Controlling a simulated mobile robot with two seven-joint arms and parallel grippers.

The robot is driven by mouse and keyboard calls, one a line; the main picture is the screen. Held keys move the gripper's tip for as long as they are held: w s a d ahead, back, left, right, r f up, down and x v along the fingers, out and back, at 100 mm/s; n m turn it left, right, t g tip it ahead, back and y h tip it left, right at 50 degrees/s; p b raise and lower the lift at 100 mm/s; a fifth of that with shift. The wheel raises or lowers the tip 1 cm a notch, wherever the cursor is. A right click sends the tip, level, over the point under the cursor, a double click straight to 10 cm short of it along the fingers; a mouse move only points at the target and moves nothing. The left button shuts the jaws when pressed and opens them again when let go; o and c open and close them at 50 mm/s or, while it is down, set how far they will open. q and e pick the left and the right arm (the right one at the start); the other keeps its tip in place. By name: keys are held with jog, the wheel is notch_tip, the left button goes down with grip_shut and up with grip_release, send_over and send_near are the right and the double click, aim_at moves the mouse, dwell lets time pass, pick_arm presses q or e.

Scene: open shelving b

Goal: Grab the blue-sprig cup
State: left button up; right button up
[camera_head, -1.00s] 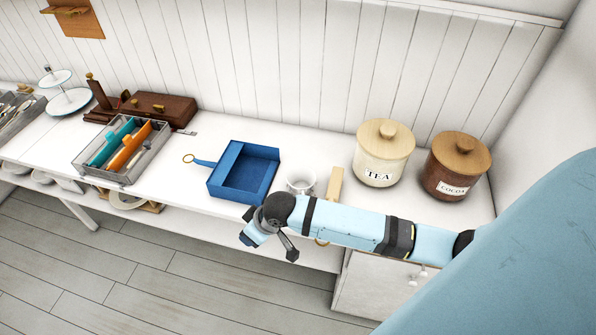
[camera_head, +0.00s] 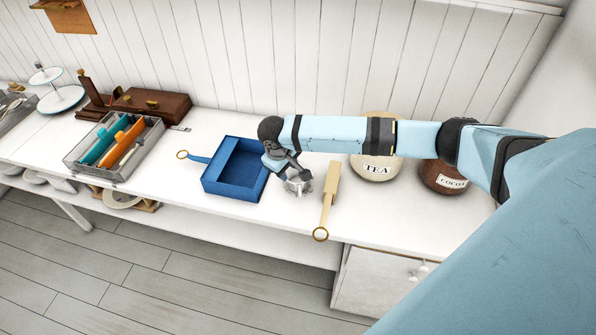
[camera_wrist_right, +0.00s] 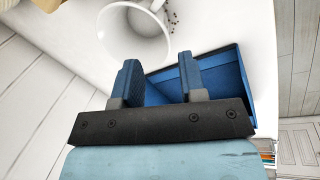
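The white cup (camera_head: 297,187) stands on the white counter between the blue tray and a wooden paddle, partly hidden by my right gripper (camera_head: 290,168) in the head view. In the right wrist view the cup (camera_wrist_right: 137,32) is at the top, its open rim and handle showing; small dark specks show beside its rim. A blue sprig cannot be made out clearly. My right gripper (camera_wrist_right: 160,78) is open, its two blue-padded fingers apart with nothing between them, just short of the cup in that view. My left gripper is not in view.
The blue tray (camera_head: 211,190) is just left of the cup. The wooden paddle (camera_head: 330,187) lies to its right, its ring near the counter edge. The tea jar (camera_head: 376,172) and cocoa jar (camera_head: 440,181) stand farther right. A cutlery holder (camera_head: 143,151) is at left.

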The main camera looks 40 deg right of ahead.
aim_at(290, 182)
jog(key=shift+a+x, duration=0.15)
jog(key=shift+x, duration=1.6)
jog(key=shift+a+x, duration=0.15)
jog(key=shift+x, duration=1.55)
jog(key=shift+s, duration=0.2)
grip_shut()
